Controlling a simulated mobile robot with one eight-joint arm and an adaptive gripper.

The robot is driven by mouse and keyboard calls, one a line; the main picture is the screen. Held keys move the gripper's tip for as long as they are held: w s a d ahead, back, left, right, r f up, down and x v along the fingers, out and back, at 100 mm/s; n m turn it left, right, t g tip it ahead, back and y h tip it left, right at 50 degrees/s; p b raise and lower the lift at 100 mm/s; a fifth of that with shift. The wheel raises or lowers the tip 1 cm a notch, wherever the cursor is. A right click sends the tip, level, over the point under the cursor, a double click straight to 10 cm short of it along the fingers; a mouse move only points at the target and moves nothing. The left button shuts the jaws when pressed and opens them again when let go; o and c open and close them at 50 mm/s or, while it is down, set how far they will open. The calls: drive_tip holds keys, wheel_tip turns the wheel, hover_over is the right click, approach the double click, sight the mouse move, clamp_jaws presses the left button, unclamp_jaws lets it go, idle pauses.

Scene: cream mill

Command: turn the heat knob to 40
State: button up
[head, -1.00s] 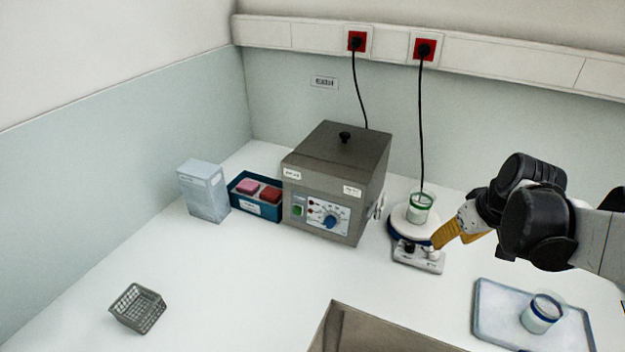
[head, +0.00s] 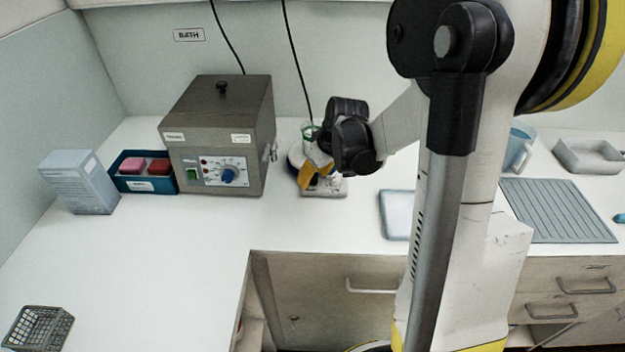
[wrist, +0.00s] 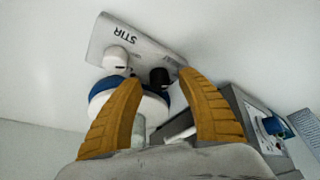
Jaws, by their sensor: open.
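The stirrer hotplate (head: 336,192) stands right of the grey bath, with a beaker (head: 308,130) on its round plate. In the wrist view its front panel (wrist: 120,39) reads STIR upside down near a white knob (wrist: 116,58). A black knob (wrist: 160,77) sits beside it; its label and setting are not readable, so I cannot confirm that it is the heat knob. My gripper (wrist: 157,80) is open, its two yellow fingers apart, with the black knob nearer the right fingertip. In the head view my gripper (head: 315,173) covers much of the hotplate's front.
The grey bath (head: 215,130), with its own blue dial (head: 229,175), stands close left of the hotplate. A blue box (head: 146,186) and pale carton (head: 80,184) are farther left. A tray (head: 396,213) lies to the right, partly behind my arm. The front left counter is mostly clear.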

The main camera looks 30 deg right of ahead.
clamp_jaws()
drive_tip(key=shift+m, duration=0.3)
drive_tip(key=m+h, duration=0.1)
drive_tip(key=m, duration=0.2)
drive_tip(key=shift+a, duration=0.1)
drive_tip(key=shift+m+g+h, duration=0.3)
drive_tip(key=shift+m+h, duration=0.7)
drive_tip(key=shift+m, duration=1)
drive_tip(key=shift+f, duration=0.1)
